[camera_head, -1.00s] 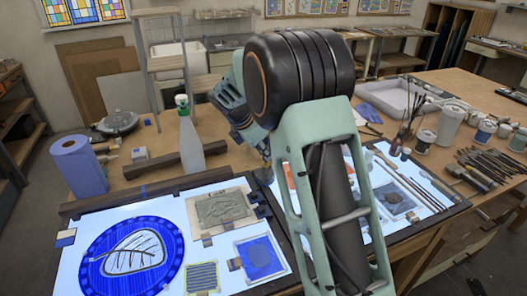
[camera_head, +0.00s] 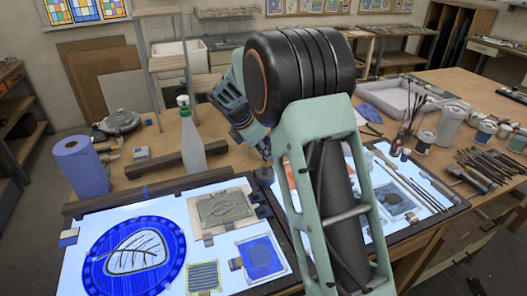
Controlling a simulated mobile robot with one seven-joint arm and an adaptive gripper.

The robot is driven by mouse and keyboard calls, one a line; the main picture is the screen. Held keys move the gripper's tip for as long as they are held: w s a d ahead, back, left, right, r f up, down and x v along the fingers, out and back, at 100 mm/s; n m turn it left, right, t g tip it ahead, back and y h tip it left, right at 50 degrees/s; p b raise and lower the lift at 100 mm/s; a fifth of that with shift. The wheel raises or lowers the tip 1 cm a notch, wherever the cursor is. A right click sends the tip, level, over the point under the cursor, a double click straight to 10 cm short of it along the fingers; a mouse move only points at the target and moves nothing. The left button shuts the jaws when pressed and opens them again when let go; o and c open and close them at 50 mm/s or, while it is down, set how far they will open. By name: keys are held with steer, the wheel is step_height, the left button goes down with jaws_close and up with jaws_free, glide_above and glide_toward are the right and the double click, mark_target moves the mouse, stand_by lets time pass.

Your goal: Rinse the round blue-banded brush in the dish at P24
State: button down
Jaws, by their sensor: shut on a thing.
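My gripper (camera_head: 262,151) points down over the back edge of the light table, small and partly hidden by my own arm. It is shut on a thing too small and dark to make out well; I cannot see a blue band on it. A small grey round shape (camera_head: 264,175) shows right below the gripper, near dark small blocks at the table's edge. I cannot tell whether it is a dish or part of the held thing, or whether they touch. Neither the label P24 nor a clear rinsing dish can be made out.
The lit light table (camera_head: 75,262) bears a round blue leaf panel (camera_head: 108,277) and smaller glass pieces. A white spray bottle (camera_head: 191,145) and blue paper roll (camera_head: 82,168) stand behind it. Jars (camera_head: 451,125), several brushes and a white tray (camera_head: 385,97) lie at right.

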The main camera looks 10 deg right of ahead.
step_height(320, 180, up, 7)
steer(key=p, duration=0.1)
steer(key=shift+s+r, duration=0.15)
steer(key=shift+s, duration=0.1)
stand_by(0.5)
stand_by(0.3)
